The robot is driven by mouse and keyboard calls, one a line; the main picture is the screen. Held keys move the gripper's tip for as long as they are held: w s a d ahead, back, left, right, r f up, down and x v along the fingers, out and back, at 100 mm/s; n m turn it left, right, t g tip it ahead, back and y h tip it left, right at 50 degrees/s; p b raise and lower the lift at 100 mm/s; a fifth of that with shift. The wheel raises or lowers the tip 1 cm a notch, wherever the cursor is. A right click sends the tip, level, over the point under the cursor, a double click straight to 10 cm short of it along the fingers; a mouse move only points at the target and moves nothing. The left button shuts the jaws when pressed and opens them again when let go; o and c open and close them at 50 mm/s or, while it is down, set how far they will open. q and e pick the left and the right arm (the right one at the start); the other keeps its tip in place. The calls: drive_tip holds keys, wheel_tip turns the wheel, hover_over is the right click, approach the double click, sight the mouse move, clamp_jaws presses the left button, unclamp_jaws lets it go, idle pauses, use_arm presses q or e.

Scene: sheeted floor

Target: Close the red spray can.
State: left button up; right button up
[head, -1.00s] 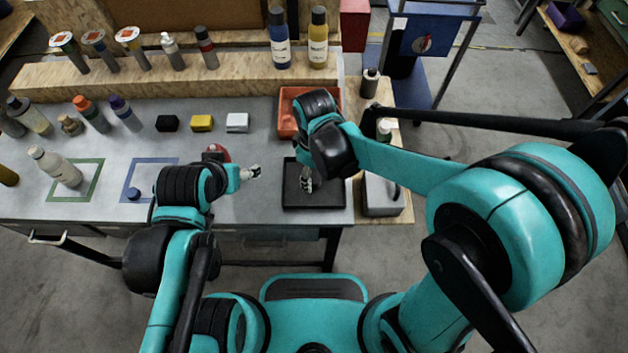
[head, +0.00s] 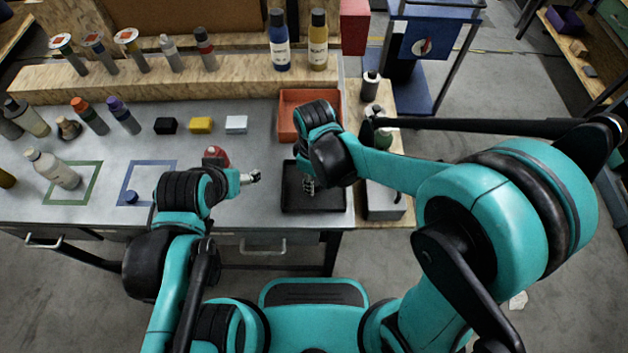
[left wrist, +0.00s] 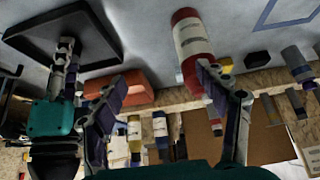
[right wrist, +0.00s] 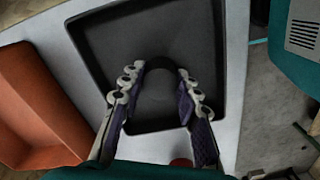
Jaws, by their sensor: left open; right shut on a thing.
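The red spray can (head: 216,154) stands on the bench, partly hidden behind my left wrist in the head view. In the left wrist view the can (left wrist: 192,42) shows a red body and a pale label, near one finger. My left gripper (head: 254,178) is open and empty, right of the can and apart from it. My right gripper (head: 309,185) is over the black tray (head: 328,206). It is shut on a dark rounded piece (right wrist: 159,82), probably a black cap, between its fingertips; whether it touches the tray is unclear.
An orange bin (head: 286,128) stands behind the tray. Black, yellow and white blocks (head: 201,125) lie behind the can. A pale bottle (head: 52,169) stands in the green square and a small blue piece (head: 131,197) lies in the blue square. A grey box (head: 384,203) is right of the tray.

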wheel_tip(320, 180, up, 4)
drive_tip(key=shift+r+p, duration=0.1)
drive_tip(key=shift+p, duration=1.05)
use_arm(q)
wheel_tip(320, 180, up, 7)
drive_tip(key=p, duration=0.4)
drive_tip(key=shift+f, duration=0.2)
use_arm(e)
drive_tip(key=s+d+r, duration=0.5)
drive_tip(key=s+r, duration=0.1)
drive_tip(key=s, duration=0.4)
drive_tip(key=shift+s+d+r, duration=0.15)
drive_tip(key=shift+s+r, duration=0.1)
drive_tip(key=shift+r, duration=0.15)
use_arm(q)
wheel_tip(320, 180, down, 3)
drive_tip(key=b, duration=0.2)
drive_tip(key=shift+b, duration=0.4)
use_arm(e)
drive_tip(key=w+d+f+m, duration=0.3)
drive_tip(key=w+d+m, duration=0.1)
drive_tip(key=w, duration=0.1)
drive_tip(key=w+d+f+m, duration=0.4)
drive_tip(key=w, duration=0.2)
drive_tip(key=w+d+f+m, duration=0.3)
drive_tip(key=w+d+m, duration=0.1)
drive_tip(key=w, duration=0.2)
drive_tip(key=shift+d+f+m, duration=0.3)
drive_tip(key=shift+f, duration=0.05)
